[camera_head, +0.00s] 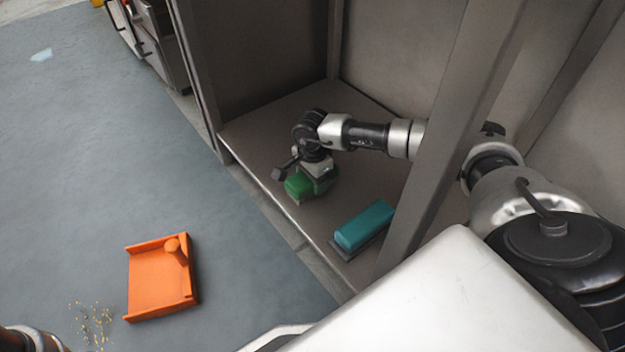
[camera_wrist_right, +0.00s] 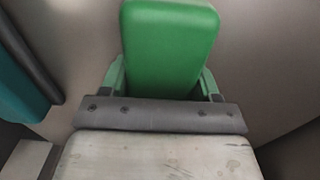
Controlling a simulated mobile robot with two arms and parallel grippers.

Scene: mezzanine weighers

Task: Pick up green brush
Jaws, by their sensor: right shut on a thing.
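The green brush (camera_head: 298,187) is at the lower shelf of the grey cabinet, near its front edge. It also shows large in the right wrist view (camera_wrist_right: 170,42). My right gripper (camera_head: 313,180) reaches down into the cabinet and is shut on the green brush. In the right wrist view a green finger lies on each side of the brush. The underside of the brush is hidden, so I cannot tell whether it touches the shelf. My left gripper is not in view.
A teal block-shaped brush with a dark base (camera_head: 364,226) sits on the shelf to the right. A grey upright post (camera_head: 447,140) stands in front of my right arm. An orange dustpan (camera_head: 158,280) and scattered crumbs (camera_head: 92,322) lie on the open floor.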

